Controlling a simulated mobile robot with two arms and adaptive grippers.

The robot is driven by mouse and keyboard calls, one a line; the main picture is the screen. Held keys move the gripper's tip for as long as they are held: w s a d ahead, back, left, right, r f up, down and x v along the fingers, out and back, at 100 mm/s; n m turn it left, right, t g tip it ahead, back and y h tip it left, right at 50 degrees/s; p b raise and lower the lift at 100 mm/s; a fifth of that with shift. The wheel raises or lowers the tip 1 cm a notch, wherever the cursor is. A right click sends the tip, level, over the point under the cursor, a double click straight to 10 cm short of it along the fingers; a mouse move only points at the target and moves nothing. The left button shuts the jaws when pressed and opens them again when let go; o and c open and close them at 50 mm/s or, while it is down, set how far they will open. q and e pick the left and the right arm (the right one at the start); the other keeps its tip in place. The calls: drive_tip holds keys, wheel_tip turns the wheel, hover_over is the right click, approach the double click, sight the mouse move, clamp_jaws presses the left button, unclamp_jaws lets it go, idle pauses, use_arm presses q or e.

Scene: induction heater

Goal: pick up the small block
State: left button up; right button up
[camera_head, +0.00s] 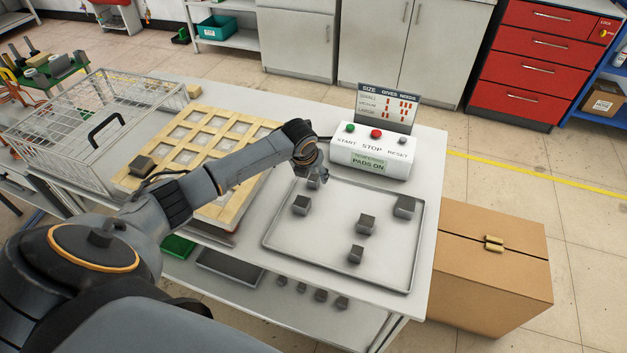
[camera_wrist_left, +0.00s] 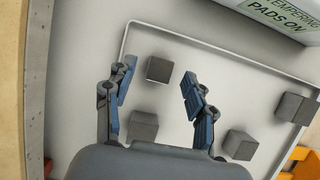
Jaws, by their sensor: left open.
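Several dark grey blocks sit on a shallow metal tray (camera_head: 290,254): a left one (camera_head: 301,205), a middle one (camera_head: 366,223), a front one (camera_head: 356,254) and a right one (camera_head: 404,207). They look close in size; I cannot tell which is the small block. My left gripper (camera_head: 316,180) is low over the tray's back-left part. In the left wrist view its fingers are open and apart, and a block (camera_wrist_left: 160,69) shows between and beyond them, not held. The gripper mostly hides that block in the head view. My right gripper is out of view.
A control box (camera_head: 372,152) with buttons and a size sign (camera_head: 388,105) stands behind the tray. A wooden grid (camera_head: 232,208) with a dark block (camera_head: 142,166) on it and a wire basket (camera_head: 85,112) lie left. A cardboard box (camera_head: 490,265) stands right of the table.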

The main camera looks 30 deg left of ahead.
sight(314, 177)
use_arm(q)
drive_tip(key=shift+x, duration=1.55)
clamp_jaws()
drive_tip(key=shift+r, duration=0.1)
drive_tip(key=shift+r, duration=0.15)
